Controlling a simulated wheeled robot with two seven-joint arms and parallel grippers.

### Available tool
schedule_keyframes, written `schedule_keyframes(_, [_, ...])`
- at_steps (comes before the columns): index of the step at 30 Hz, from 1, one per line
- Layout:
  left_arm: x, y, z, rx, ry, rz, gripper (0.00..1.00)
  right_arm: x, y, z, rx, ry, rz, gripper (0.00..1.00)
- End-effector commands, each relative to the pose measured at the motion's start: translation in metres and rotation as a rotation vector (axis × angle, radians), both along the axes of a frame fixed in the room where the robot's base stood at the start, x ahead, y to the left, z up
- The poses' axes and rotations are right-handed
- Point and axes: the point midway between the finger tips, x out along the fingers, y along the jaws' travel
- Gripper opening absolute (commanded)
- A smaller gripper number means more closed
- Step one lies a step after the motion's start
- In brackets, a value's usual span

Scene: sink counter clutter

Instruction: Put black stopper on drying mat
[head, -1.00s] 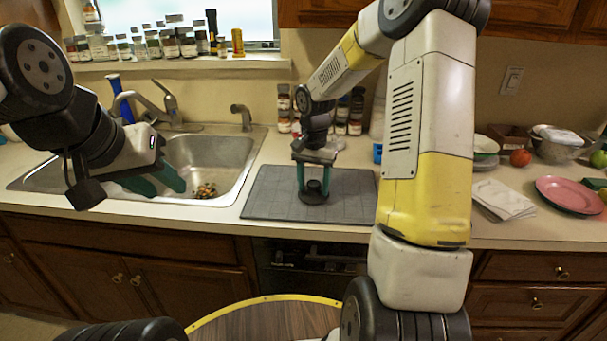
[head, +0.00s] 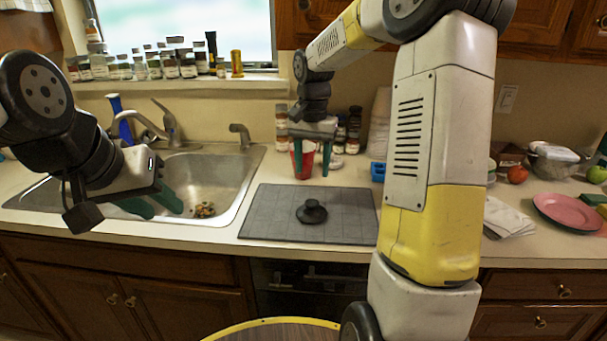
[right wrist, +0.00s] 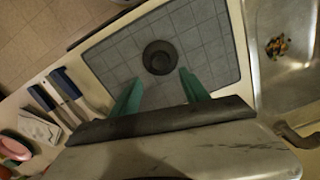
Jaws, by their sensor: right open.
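The black stopper (head: 311,211) lies on the grey drying mat (head: 268,226), near its middle. In the right wrist view the stopper (right wrist: 160,57) sits on the tiled-looking mat (right wrist: 206,40), beyond my fingertips and apart from them. My right gripper (head: 312,172) is open and empty, raised above the back of the mat; its two green fingers also show in the right wrist view (right wrist: 160,90). My left gripper (head: 162,206) hangs over the sink with its green fingers apart, open and empty.
The metal sink (head: 228,180) is left of the mat, with food scraps (head: 204,210) in it. A red cup (head: 302,158) and spice jars stand behind the mat. A pink plate (head: 566,211) and a folded cloth (head: 510,219) are at the right.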

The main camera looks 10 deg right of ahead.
Motion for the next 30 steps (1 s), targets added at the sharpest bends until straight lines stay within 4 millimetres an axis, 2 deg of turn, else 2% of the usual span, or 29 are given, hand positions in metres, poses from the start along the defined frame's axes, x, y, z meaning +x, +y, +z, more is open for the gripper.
schedule_keyframes(2, [0.0,0.0,0.0,0.0,0.0,0.0,0.36,-0.008,0.001,0.011,-0.002,-0.02,0.02,0.53])
schedule_keyframes(5, [0.0,0.0,0.0,0.0,0.0,0.0,0.36,-0.03,0.003,0.032,-0.003,-0.07,0.077,0.53])
schedule_keyframes(9, [0.0,0.0,0.0,0.0,0.0,0.0,0.36,-0.08,0.006,0.065,-0.001,-0.182,0.196,0.53])
schedule_keyframes(12, [0.0,0.0,0.0,0.0,0.0,0.0,0.36,-0.119,0.009,0.08,0.006,-0.269,0.283,0.53])
schedule_keyframes(15, [0.0,0.0,0.0,0.0,0.0,0.0,0.36,-0.157,0.011,0.089,0.014,-0.36,0.363,0.53])
schedule_keyframes(19, [0.0,0.0,0.0,0.0,0.0,0.0,0.36,-0.197,0.014,0.089,0.026,-0.469,0.453,0.53])
schedule_keyframes(24, [0.0,0.0,0.0,0.0,0.0,0.0,0.36,-0.227,0.018,0.084,0.038,-0.56,0.524,0.53])
schedule_keyframes(30, [0.0,0.0,0.0,0.0,0.0,0.0,0.36,-0.235,0.019,0.081,0.04,-0.586,0.549,0.53])
